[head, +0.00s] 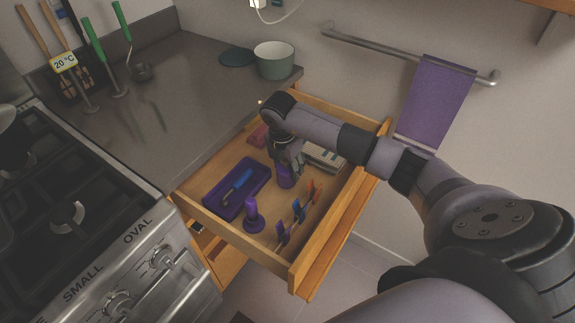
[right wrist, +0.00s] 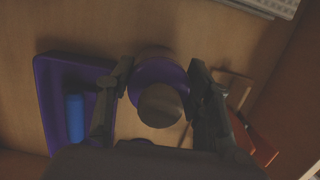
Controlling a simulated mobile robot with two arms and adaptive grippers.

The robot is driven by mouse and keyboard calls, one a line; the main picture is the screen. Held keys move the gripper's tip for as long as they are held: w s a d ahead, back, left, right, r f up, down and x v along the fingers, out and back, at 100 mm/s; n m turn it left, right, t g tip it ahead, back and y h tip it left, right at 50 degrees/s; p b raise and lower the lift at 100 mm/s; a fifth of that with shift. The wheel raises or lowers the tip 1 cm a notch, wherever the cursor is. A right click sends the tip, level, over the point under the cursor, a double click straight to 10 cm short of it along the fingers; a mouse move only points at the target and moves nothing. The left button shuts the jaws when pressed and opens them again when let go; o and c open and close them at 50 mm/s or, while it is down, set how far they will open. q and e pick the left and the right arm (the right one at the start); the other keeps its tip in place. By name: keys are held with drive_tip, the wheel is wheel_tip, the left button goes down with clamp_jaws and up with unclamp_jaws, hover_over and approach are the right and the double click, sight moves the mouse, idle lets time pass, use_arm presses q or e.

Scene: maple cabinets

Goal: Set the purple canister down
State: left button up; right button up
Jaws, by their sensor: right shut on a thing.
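The purple canister (head: 286,177) is upright in the open drawer, low over or on the drawer floor; I cannot tell whether it touches. My right gripper (head: 283,158) points down from above and is shut on it, covering its upper part. In the right wrist view the canister (right wrist: 160,76) shows between the two fingers (right wrist: 160,98), with a round dark knob on top. My left gripper is not in view.
The drawer (head: 220,230) also holds a purple tray (head: 212,204) with a blue-handled tool, another purple upright object (head: 253,218), several coloured clips (head: 298,210) and a pale box (head: 324,158). A stove (head: 70,215) stands left; a green bowl (head: 274,60) is on the counter.

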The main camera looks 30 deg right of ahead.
drive_tip(key=shift+f, duration=0.1)
drive_tip(key=o, duration=1.3)
drive_tip(key=shift+o, duration=0.2)
drive_tip(key=shift+r, duration=0.2)
drive_tip(key=r, duration=0.4)
drive_tip(key=a+r+b, duration=0.1)
drive_tip(key=r, duration=0.6)
drive_tip(key=shift+s+a+r+b, duration=0.3)
drive_tip(key=shift+s+a+r, duration=0.05)
drive_tip(key=shift+s+r, duration=0.05)
